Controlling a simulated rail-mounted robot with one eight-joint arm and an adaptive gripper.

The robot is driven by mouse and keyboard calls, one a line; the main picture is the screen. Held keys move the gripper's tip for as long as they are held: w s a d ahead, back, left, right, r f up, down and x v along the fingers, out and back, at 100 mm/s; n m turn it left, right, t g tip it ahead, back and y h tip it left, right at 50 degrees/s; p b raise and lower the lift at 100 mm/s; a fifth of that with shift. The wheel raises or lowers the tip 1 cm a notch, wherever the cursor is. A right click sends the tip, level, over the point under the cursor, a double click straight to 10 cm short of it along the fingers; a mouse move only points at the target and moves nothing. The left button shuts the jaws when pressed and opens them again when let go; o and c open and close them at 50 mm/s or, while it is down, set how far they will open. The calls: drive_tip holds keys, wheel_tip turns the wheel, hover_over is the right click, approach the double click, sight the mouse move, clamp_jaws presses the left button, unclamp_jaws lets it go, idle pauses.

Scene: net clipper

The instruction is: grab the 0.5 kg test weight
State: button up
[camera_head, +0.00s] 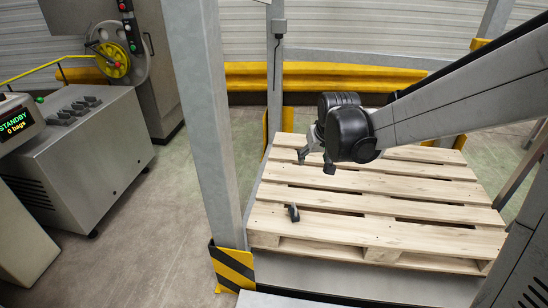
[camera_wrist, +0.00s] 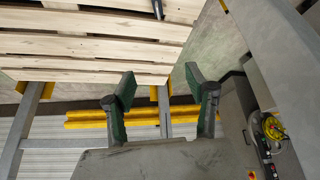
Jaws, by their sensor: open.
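Several small dark block-like pieces (camera_head: 75,108) stand on top of a grey steel cabinet at the left of the head view. They may be test weights, but no marking is readable and I cannot tell which is 0.5 kg. My gripper (camera_head: 316,160) is above the wooden pallet, well to the right of the cabinet. In the wrist view my gripper (camera_wrist: 158,92) shows two fingers spread wide, with nothing between them. A small dark piece (camera_head: 293,212) shows over the pallet's near left part; I cannot tell what it is.
The wooden pallet (camera_head: 350,233) lies below my arm. A grey post (camera_head: 207,120) with a striped foot stands between pallet and cabinet (camera_head: 99,151). A yellow barrier (camera_head: 240,78) runs behind. A standby display (camera_head: 17,122) is far left. Floor beside the cabinet is clear.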

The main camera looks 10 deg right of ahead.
drive_tip(key=b+x, duration=0.5)
drive_tip(key=x, duration=1.2)
drive_tip(key=g+b, duration=0.1)
drive_tip(key=b, duration=0.3)
approach(295, 209)
drive_tip(key=x, duration=0.3)
drive_tip(key=b+x, duration=0.1)
drive_tip(key=x, duration=0.2)
drive_tip(key=b+x, duration=0.1)
drive_tip(key=x, duration=0.2)
drive_tip(key=shift+w+d, duration=0.1)
drive_tip(key=shift+d, duration=0.2)
drive_tip(key=shift+b+x, duration=1.45)
drive_tip(key=shift+x, duration=1.25)
drive_tip(key=shift+a+r, duration=0.1)
drive_tip(key=shift+a, duration=0.1)
clamp_jaws()
